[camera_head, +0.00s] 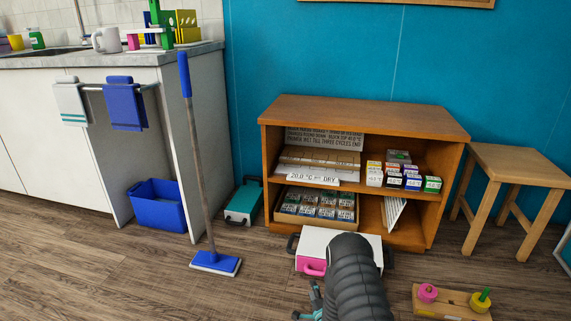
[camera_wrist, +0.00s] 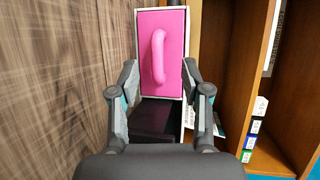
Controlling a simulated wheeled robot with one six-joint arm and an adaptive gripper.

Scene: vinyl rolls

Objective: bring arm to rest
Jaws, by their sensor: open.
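My gripper (camera_wrist: 161,75) is open in the wrist view, its two fingers apart with nothing between the tips. Beyond the fingers is a white box (camera_head: 338,238) with a pink front panel (camera_wrist: 176,75) and a pink loop handle (camera_wrist: 158,57). Whether the fingers touch the box cannot be told. In the head view my dark ribbed arm covers part of the box and most of the gripper; only a small teal-and-grey part of it shows at the lower middle.
A wooden shelf (camera_head: 365,115) with labelled cartons stands behind the white box. A wooden stool (camera_head: 515,160) and a peg board (camera_head: 455,303) are at the right. A mop (camera_head: 199,160), blue bin (camera_head: 158,207) and teal case (camera_head: 243,203) are at the left. The front-left floor is clear.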

